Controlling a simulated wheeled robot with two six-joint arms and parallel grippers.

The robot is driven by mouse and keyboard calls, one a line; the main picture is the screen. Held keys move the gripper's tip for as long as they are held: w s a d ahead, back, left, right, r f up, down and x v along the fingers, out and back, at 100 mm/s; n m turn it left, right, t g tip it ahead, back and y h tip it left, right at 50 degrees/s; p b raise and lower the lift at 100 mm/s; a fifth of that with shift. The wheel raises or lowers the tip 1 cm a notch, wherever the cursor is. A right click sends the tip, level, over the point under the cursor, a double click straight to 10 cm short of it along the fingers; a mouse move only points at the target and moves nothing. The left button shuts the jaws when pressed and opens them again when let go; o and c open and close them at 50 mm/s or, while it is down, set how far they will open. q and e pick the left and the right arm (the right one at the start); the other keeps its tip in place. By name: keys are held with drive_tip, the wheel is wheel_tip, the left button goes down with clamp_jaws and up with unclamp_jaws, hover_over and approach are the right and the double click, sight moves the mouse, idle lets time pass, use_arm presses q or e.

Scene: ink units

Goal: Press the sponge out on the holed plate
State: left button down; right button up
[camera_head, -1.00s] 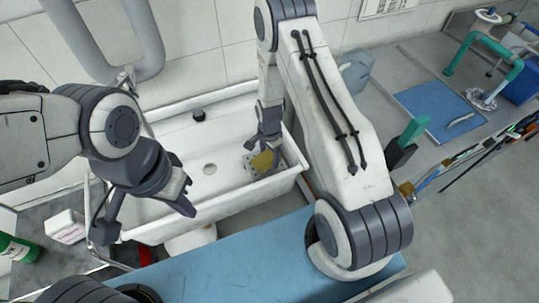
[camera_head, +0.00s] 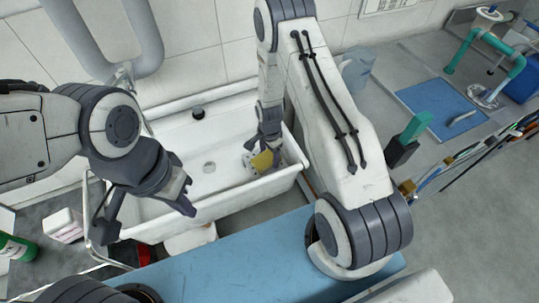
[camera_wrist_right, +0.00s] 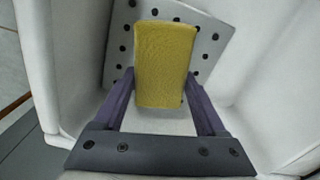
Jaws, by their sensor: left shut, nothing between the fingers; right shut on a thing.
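The yellow sponge (camera_head: 262,160) is in the white sink, and my right gripper (camera_head: 268,150) is shut on it from above. In the right wrist view the sponge (camera_wrist_right: 165,65) sits between the two fingers (camera_wrist_right: 163,95), in front of the grey holed plate (camera_wrist_right: 210,35). The plate (camera_head: 249,163) lies at the right end of the sink; the sponge and gripper hide part of it. I cannot tell whether the sponge touches the plate. My left gripper (camera_head: 150,215) hangs over the sink's front left, shut and empty.
A blue bench top (camera_head: 240,260) lies in front. A worktop with a blue mat (camera_head: 440,108) is at the right.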

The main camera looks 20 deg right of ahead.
drive_tip(key=shift+f+b, duration=0.35)
drive_tip(key=shift+f, duration=0.15)
idle(1.5)
idle(0.4)
drive_tip(key=shift+r+p, duration=2.75)
drive_tip(key=shift+r, duration=0.8)
